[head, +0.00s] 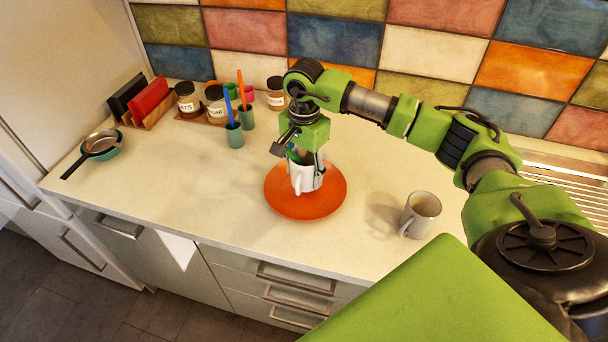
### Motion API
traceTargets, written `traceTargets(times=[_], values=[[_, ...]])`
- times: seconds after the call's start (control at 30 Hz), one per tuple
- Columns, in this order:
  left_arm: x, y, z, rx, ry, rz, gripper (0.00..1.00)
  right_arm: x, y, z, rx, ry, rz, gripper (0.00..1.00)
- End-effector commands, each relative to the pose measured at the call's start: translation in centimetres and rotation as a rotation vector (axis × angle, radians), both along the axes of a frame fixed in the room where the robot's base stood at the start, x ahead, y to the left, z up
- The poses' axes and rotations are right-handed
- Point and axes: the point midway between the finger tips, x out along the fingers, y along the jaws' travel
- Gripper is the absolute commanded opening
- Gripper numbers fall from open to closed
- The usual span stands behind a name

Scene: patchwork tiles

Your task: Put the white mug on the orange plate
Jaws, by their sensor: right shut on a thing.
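The white mug (303,180) is in the head view, over the middle of the orange plate (328,201), which lies on the counter. My right gripper (307,162) points down at the mug's upper part and is shut on it. The mug looks upright. Its rim is partly hidden by the gripper, and I cannot tell whether its base touches the plate. My left gripper is not in the view.
A second, greyish mug (420,215) stands on the counter right of the plate. Jars (187,99), toothbrush-like sticks in green cups (234,134), a red-and-black rack item (149,98) and a pan (100,144) stand at the left. The counter's front left is clear.

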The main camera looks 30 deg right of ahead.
Motion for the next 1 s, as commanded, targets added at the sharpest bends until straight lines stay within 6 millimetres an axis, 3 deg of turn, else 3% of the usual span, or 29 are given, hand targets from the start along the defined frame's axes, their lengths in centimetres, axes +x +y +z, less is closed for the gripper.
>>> traceTargets(times=[0.3, 0.73, 0.77, 0.8, 1.0], values=[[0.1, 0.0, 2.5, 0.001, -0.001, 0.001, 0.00, 0.5, -0.3, -3.1, -0.001, 0.002, -0.001, 0.19], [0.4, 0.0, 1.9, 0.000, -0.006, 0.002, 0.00, 0.6, -0.3, -4.2, -0.002, -0.002, -0.001, 0.19], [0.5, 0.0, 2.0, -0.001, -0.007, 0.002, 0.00, 0.5, -0.3, -4.2, -0.001, 0.000, -0.001, 0.54], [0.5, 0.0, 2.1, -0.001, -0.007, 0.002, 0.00, 0.5, -0.3, -4.1, -0.001, 0.000, -0.001, 0.64], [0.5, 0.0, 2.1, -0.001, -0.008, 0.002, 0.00, 0.5, -0.3, -4.1, -0.001, 0.000, -0.001, 0.66]])
